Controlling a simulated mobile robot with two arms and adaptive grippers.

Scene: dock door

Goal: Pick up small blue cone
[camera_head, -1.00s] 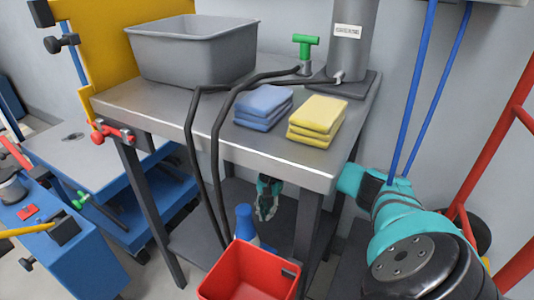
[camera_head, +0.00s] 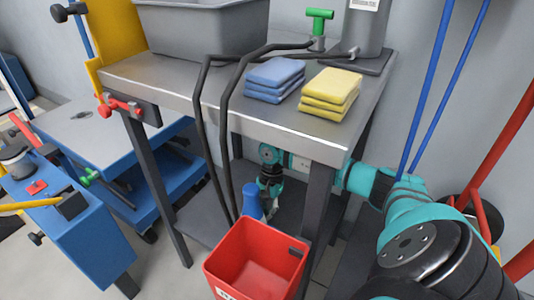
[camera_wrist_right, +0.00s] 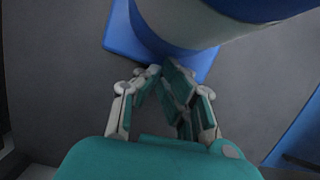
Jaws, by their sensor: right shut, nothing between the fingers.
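The small blue cone (camera_head: 252,203) stands on the lower shelf under the metal table, partly hidden behind a red bin. In the right wrist view the blue cone (camera_wrist_right: 165,45) shows a square blue base and a pale band, and fills the top. My right gripper (camera_head: 271,188) is under the tabletop, just behind and beside the cone in the head view. In the wrist view the right gripper (camera_wrist_right: 165,74) has its fingers together and empty, with the tips close to the cone's base. I cannot tell whether they touch it. My left gripper is not in view.
The metal table (camera_head: 235,115) is above my right gripper, with its legs nearby. The red bin (camera_head: 255,262) stands in front of the cone. Black hoses (camera_head: 222,150) hang down at the table's front. Blue and yellow folded cloths lie on top.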

